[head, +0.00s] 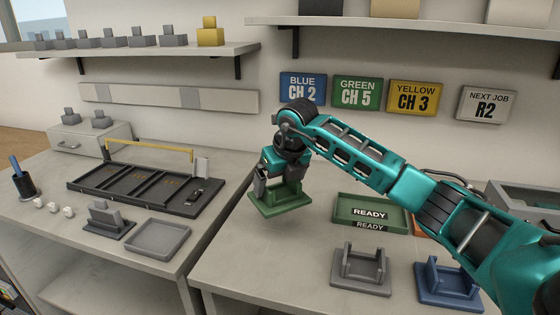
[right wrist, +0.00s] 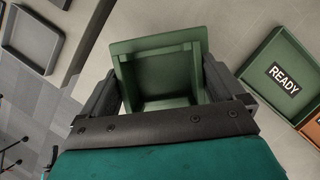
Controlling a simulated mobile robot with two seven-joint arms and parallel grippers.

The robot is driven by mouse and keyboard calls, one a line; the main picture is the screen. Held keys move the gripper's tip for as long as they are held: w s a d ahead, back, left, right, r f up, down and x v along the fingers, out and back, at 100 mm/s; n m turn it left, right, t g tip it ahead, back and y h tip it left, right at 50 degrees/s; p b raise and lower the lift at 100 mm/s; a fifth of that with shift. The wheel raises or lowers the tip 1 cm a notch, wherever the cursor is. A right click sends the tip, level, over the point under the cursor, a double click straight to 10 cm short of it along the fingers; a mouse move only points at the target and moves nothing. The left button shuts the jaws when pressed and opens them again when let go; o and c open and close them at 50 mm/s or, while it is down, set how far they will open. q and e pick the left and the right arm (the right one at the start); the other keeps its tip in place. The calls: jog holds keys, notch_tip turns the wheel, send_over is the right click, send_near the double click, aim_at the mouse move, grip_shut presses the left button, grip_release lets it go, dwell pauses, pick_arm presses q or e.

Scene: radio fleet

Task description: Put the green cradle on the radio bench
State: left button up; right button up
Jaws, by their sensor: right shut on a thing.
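The green cradle (head: 281,201) has a square base plate and is in my right gripper (head: 277,180), near the left edge of the right-hand bench (head: 250,262). In the right wrist view the green cradle (right wrist: 165,75) sits between the two dark fingers of the right gripper (right wrist: 163,90), which are shut on it. I cannot tell whether its base touches the bench or hangs just above it. My left gripper is not in view.
A green READY tray (head: 345,207), a grey cradle (head: 361,272) and a blue cradle (head: 447,282) stand on the right-hand bench. The left-hand bench (head: 75,252) holds a dark rack (head: 120,203) and a grey tray (head: 158,238). The right-hand bench's front left is clear.

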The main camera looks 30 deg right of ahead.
aim_at(285, 197)
notch_tip(285, 197, down, 8)
jog(key=shift+w+f+b, duration=0.15)
jog(key=shift+b, duration=0.15)
jog(key=shift+f, duration=0.4)
jog(key=o, duration=1.7)
jog(key=shift+f, duration=0.25)
jog(key=shift+r, duration=0.1)
jog(key=p+v, duration=0.1)
jog(key=v, duration=1.1)
jog(key=shift+s, duration=0.2)
